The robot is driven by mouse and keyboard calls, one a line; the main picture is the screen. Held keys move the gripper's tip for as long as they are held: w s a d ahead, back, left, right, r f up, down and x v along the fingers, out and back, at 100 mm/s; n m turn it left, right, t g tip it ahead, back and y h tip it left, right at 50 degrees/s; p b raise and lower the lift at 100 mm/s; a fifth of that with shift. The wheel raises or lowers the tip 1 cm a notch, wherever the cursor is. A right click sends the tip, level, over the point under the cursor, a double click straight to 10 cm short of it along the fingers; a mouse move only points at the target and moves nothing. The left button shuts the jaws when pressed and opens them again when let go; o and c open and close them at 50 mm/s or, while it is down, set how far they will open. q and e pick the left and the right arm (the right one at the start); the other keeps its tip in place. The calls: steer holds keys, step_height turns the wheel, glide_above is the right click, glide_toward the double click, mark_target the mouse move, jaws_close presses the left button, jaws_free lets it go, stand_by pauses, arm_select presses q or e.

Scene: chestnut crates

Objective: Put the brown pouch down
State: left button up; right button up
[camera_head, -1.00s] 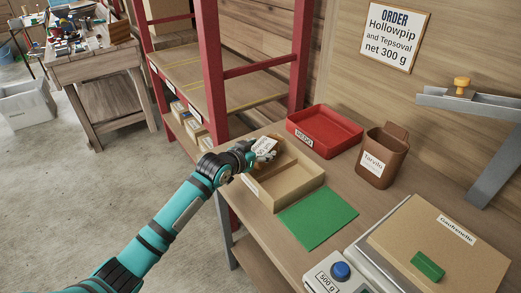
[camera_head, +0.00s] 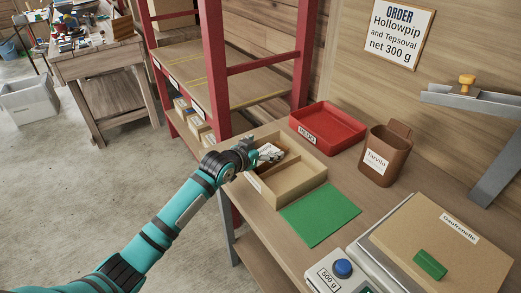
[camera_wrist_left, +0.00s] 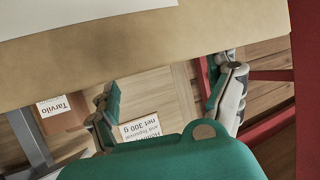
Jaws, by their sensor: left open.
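My left gripper (camera_head: 268,153) is low over the rear left part of the open cardboard box (camera_head: 300,188), with its fingers apart. A small brown patch with some white, which looks like the brown pouch (camera_head: 266,162), lies in that part, right at the fingers and mostly hidden by them. I cannot tell whether they touch it. In the left wrist view the two fingers (camera_wrist_left: 165,95) are wide apart with nothing held between them. A close tan surface with a white label fills the top; the pouch is not clearly recognisable there. My right gripper is not in view.
A red tray (camera_head: 328,128) stands behind the box, and a brown Tarvilo bin (camera_head: 384,157) to the right. A green mat (camera_head: 320,214) lies in front, clear. A scale (camera_head: 335,276) and a large carton (camera_head: 440,243) stand front right. Red shelf posts (camera_head: 212,70) rise close behind my arm.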

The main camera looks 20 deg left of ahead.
arm_select(q)
steer(key=shift+r, duration=0.45)
steer(key=v, duration=1.1)
steer(key=shift+s, duration=0.4)
steer(key=shift+a, duration=0.1)
